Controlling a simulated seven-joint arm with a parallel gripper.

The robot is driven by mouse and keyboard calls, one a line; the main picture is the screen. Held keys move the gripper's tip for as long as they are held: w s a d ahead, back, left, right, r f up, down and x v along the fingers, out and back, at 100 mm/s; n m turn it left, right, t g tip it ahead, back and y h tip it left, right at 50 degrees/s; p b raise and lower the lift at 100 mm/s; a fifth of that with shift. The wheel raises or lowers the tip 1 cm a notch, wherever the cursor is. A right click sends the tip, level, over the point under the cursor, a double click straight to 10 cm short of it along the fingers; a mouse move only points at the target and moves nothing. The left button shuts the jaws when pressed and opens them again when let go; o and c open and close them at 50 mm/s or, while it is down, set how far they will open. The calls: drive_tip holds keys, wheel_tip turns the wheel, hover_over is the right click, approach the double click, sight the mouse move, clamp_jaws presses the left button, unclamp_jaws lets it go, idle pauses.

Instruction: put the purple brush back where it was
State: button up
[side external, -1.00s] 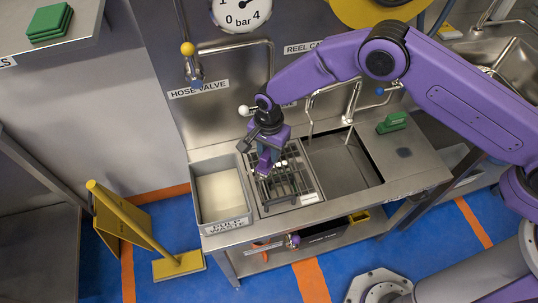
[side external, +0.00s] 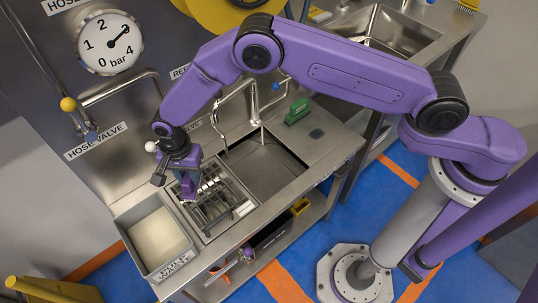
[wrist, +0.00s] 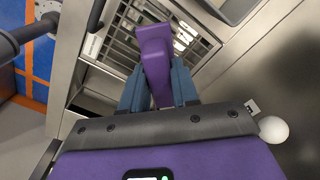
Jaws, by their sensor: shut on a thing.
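My gripper (wrist: 158,88) is shut on the purple brush (wrist: 154,52), with one blue-grey finger on each side of it. In the wrist view the brush points away from my gripper towards the wire rack (wrist: 122,30). In the side view my gripper (side external: 186,188) and the brush are over the back left part of the rack (side external: 226,212), which sits in the steel counter. I cannot tell whether the brush touches the rack. Its bristles are not clearly visible.
A grey tray with pale contents (side external: 187,266) is left of the rack. An open sink basin (side external: 265,165) is right of it. A green brush (side external: 297,110) lies behind the basin. The hose valve pipe (side external: 120,88) and tap (side external: 252,115) rise along the back.

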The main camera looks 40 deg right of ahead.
drive_tip(key=d+f+m, duration=0.3)
drive_tip(key=d+m, duration=0.2)
drive_tip(key=d, duration=2.2)
drive_tip(key=s+d+r+m, duration=0.1)
drive_tip(key=s+d+m, duration=0.1)
drive_tip(key=s+d, duration=0.55)
drive_tip(key=s+d+r+m, duration=0.2)
drive_tip(key=s+d, duration=0.3)
drive_tip(key=d, duration=0.6)
drive_tip(key=shift+s+d+f, duration=0.1)
drive_tip(key=shift+f, duration=1.9)
drive_tip(key=shift+s+f, duration=0.1)
drive_tip(key=shift+f, duration=1.85)
drive_tip(key=shift+f, duration=0.15)
drive_tip(key=o, duration=1)
